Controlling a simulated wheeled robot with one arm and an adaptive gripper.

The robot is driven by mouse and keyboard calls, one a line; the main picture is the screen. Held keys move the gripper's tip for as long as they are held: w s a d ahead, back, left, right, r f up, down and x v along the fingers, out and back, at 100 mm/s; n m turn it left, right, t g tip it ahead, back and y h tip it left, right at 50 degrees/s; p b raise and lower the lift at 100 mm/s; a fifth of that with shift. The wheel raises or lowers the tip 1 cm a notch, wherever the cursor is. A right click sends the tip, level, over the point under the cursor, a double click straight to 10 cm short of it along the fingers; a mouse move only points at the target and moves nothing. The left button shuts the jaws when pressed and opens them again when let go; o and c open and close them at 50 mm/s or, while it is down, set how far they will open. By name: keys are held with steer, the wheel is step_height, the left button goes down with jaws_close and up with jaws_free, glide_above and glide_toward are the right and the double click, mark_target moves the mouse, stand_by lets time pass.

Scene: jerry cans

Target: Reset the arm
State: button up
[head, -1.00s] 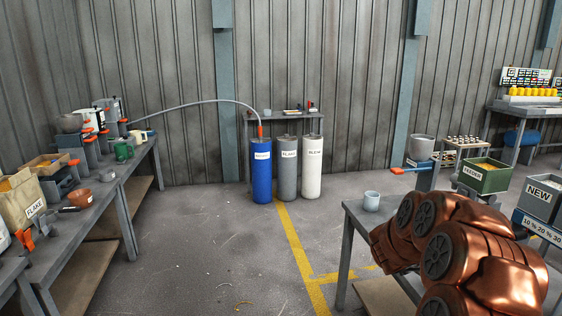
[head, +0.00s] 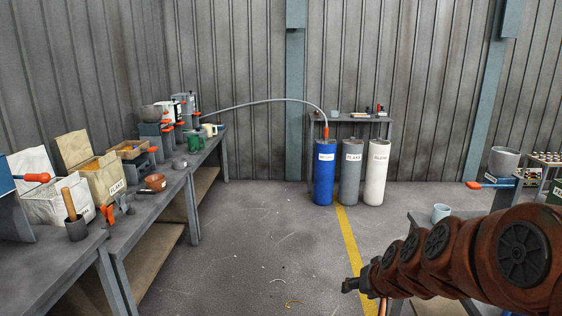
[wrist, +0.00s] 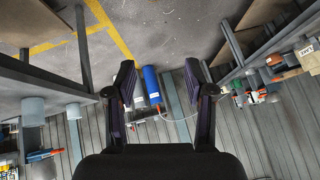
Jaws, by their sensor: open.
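My copper-coloured arm reaches in from the right edge of the head view, stretched out low toward the middle. My gripper (head: 352,285) is the small dark end of it, over the floor beside the right table. In the wrist view my gripper (wrist: 160,65) is open, its two dark fingers wide apart, with nothing between them but a distant background. That view is upside down, with floor at the top and wall below.
Blue (head: 324,175), grey (head: 350,175) and white (head: 376,175) cylinders stand at the back wall. A long cluttered bench (head: 150,208) runs along the left. A pale cup (head: 441,212) is on the right table, close behind my arm. The middle floor is clear.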

steer(key=s+f+n+g+h, duration=0.2)
steer(key=s+g, duration=0.8)
steer(key=s, duration=2.3)
step_height(320, 180, up, 15)
steer(key=w+t+p, duration=0.1)
steer(key=p, duration=1.3)
steer(key=shift+w, duration=0.25)
steer(key=shift+c, duration=1.2)
steer(key=shift+d, duration=0.1)
